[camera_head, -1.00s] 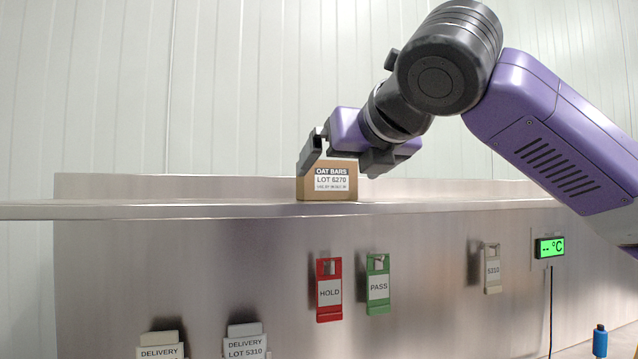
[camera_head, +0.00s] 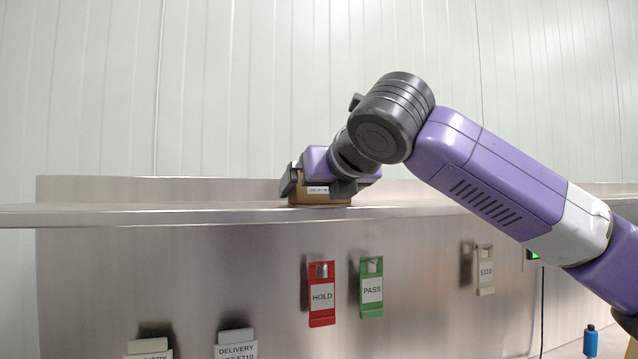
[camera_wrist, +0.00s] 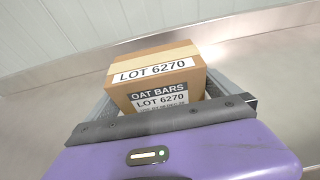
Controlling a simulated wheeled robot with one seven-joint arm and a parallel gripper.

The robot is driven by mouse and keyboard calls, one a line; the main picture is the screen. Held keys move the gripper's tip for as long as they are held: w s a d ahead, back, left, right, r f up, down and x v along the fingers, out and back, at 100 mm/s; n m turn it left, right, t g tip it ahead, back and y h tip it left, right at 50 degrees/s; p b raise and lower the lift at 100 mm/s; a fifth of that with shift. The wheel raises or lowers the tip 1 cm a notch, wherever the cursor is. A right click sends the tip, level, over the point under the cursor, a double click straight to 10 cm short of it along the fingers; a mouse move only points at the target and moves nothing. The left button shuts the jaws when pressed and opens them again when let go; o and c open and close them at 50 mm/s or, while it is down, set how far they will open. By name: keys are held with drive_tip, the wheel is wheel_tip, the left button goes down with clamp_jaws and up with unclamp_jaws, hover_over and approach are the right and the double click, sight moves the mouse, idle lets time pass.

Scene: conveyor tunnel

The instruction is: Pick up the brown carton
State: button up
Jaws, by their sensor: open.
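The brown carton (camera_head: 318,200) stands on the steel shelf, mostly hidden behind my gripper in the head view. In the wrist view the carton (camera_wrist: 160,75) shows its taped top with a LOT 6270 label and a front label reading OAT BARS, LOT 6270. My gripper (camera_head: 318,188) is open and lowered around the carton, one finger at its left side and the other at its front right. In the wrist view the carton lies between the grey fingers. I cannot tell whether either finger touches it.
The steel shelf (camera_head: 150,213) runs across, with a low back wall. Below it hang a red HOLD tag (camera_head: 322,295), a green PASS tag (camera_head: 371,288) and a beige 5310 tag (camera_head: 485,270). DELIVERY cards (camera_head: 236,348) are at the lower left. The shelf left of the carton is clear.

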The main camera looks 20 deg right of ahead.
drive_tip(key=c, duration=1.3)
drive_tip(key=shift+r, duration=0.1)
wheel_tip(320, 180, up, 20)
drive_tip(key=p, duration=0.3)
drive_tip(key=o, duration=0.8)
drive_tip(key=c, duration=1.3)
